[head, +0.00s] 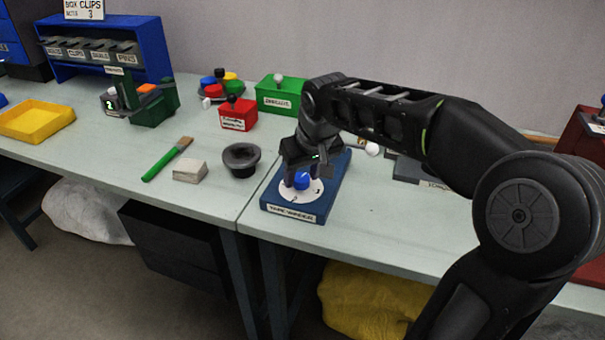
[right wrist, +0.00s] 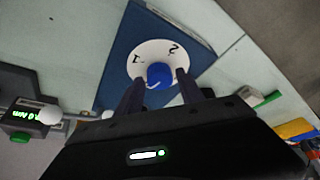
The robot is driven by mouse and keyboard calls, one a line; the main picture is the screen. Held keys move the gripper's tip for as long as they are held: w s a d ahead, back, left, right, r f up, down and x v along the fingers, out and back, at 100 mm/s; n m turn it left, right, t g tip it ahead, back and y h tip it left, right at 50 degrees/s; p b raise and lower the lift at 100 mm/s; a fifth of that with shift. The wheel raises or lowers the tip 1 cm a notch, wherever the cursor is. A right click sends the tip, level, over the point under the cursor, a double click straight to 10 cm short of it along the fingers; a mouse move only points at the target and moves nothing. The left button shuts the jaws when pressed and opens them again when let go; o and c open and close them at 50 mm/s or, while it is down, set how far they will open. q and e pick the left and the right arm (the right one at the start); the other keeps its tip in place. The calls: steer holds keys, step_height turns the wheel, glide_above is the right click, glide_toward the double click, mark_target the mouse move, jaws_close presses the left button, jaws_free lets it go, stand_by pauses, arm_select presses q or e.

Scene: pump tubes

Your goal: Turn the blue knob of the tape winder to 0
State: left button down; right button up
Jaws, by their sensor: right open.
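The tape winder (head: 335,185) is a blue box with a labelled front, near the table's front edge. On its top is a white dial (head: 288,192) with the numerals 1 and 2 showing; other markings are hidden. The blue knob (head: 302,181) sits at the dial's centre. In the right wrist view the knob (right wrist: 160,72) has a short white mark on its side nearest my gripper. My right gripper (head: 301,173) is open above the dial, its two fingers on either side of the knob. I cannot tell whether they touch it. My left gripper is out of view.
A dark round bowl-like part (head: 241,160), a pale block (head: 189,171) and a green-handled brush (head: 167,159) lie left of the winder. Red (head: 238,114) and green (head: 279,94) boxes stand behind. A grey device (head: 420,171) stands to the right. The front table strip right of the winder is clear.

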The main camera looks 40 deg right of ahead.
steer(key=shift+a+f+m+h+b, duration=0.1)
steer(key=shift+m+h+b, duration=0.4)
steer(key=shift+m, duration=0.7)
steer(key=shift+m+g, duration=0.3)
steer(key=shift+m, duration=0.3)
steer(key=shift+c, duration=0.4)
jaws_close()
